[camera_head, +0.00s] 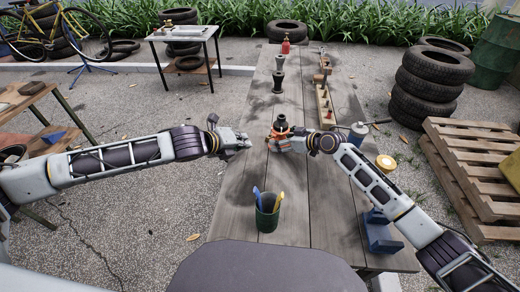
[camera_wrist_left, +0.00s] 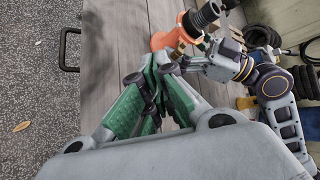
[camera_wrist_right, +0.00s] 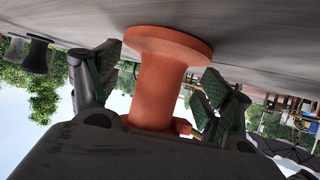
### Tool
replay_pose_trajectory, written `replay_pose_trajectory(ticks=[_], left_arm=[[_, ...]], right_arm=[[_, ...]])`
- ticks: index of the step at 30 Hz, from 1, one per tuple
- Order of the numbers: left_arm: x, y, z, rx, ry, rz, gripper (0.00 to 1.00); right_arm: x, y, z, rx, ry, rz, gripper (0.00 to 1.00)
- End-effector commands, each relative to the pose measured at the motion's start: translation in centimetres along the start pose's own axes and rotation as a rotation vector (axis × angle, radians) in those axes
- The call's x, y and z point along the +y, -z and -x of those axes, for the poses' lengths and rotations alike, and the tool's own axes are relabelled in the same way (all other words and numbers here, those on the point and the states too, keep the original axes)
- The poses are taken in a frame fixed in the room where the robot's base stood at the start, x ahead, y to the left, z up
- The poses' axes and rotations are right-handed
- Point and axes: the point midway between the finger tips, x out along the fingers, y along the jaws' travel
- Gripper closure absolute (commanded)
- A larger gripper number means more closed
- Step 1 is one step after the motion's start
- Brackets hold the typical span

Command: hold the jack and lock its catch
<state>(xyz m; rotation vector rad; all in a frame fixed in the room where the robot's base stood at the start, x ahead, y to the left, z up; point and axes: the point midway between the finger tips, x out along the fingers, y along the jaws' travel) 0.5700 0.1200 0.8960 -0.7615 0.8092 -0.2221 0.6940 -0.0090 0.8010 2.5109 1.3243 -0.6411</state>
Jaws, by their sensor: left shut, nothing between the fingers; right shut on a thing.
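An orange jack (camera_head: 282,131) with a black upper part stands on the wooden table, right of the centre line in the left wrist view (camera_wrist_left: 168,42). My right gripper (camera_head: 300,141) is shut around its orange body. The right wrist view shows the orange body (camera_wrist_right: 157,90) upside down between the green-padded fingers. A small brass-coloured piece (camera_wrist_right: 182,127) sticks out beside the body there; I cannot tell whether it is the catch or how it is set. My left gripper (camera_head: 243,142) is shut and empty, a short way left of the jack. Its green fingers (camera_wrist_left: 155,80) are together, apart from the jack.
A green cup with tools (camera_head: 268,218) stands near the front, a blue object (camera_head: 380,236) at the front right. The table left of the cup is clear.

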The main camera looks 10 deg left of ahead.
Motion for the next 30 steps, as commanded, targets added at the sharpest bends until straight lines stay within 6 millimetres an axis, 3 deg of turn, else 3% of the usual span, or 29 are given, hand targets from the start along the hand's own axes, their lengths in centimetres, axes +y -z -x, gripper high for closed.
replay_pose_trajectory(ticks=[12,30], left_arm=[[-0.5,2.1,0.8,0.053,-0.003,-0.313,1.00],[0.2,2.5,0.8,0.082,-0.018,-0.785,1.00]], right_arm=[[0.0,-0.1,0.0,-0.002,0.000,0.000,0.34],[0.0,-0.1,0.0,-0.002,0.000,0.000,0.34]])
